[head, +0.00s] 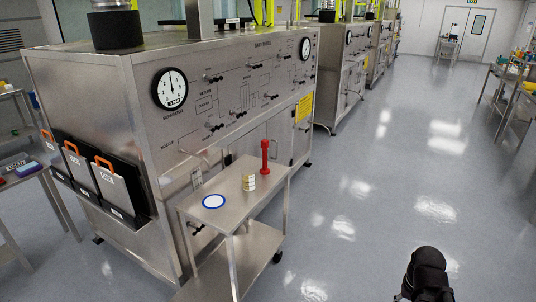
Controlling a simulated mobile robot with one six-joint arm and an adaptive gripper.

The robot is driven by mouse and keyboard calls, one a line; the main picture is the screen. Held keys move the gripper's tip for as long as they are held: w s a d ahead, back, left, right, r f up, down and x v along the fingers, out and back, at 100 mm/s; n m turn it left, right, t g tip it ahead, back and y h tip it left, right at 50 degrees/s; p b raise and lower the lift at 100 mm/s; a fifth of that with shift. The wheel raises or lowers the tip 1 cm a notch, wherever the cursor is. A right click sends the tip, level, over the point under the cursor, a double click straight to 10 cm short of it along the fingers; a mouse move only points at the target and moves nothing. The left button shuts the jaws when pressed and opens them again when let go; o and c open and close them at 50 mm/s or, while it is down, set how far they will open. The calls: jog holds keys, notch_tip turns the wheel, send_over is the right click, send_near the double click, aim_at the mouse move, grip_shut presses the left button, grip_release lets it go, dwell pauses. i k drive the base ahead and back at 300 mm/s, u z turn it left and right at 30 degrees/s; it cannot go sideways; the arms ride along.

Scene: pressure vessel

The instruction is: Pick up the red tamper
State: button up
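The red tamper (265,158) stands upright on the top of a small steel cart (222,187), near the cart's back right corner. It has a wide head at the top, a thin shaft and a wider base. A black part of my own arm (428,275) shows at the bottom right, over the floor and well apart from the cart. I cannot make out gripper fingers on it, so my gripper is not visible.
A large steel panel cabinet (125,95) with gauges stands behind the cart. The floor (370,190) to the right is clear.

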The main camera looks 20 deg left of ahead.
aim_at(265, 170)
jog(key=i, duration=1.5)
jog(key=z, duration=0.05)
jog(key=k, duration=0.15)
jog(key=u, duration=2.7)
jog(key=i, duration=0.1)
jog(key=z, duration=0.1)
